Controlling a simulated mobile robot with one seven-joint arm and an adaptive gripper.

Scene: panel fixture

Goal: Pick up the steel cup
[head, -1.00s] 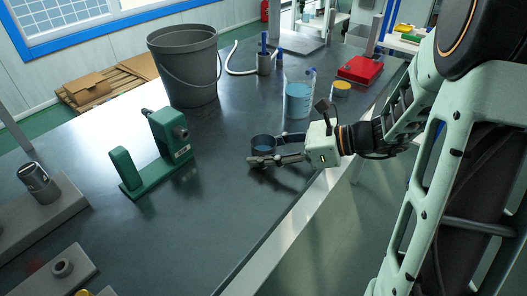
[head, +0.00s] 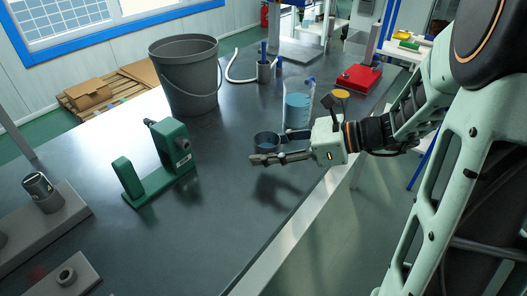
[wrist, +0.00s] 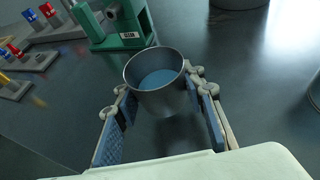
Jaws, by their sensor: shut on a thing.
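The steel cup (head: 266,139) is a small grey metal cup, upright, with a blue surface inside it. It shows in the wrist view (wrist: 160,98) between the two blue-padded fingers. My gripper (head: 268,150) is shut on the cup's sides. The cup is clear of the dark table (head: 225,225), with a shadow below it. In the wrist view my gripper (wrist: 161,89) has one finger on each side of the cup, near its rim.
A clear beaker with blue liquid (head: 297,112) stands close behind the cup. A green fixture (head: 160,175) is to the left, and a grey bucket (head: 187,80) farther back. A red case (head: 358,77) lies at the back right. The front middle of the table is clear.

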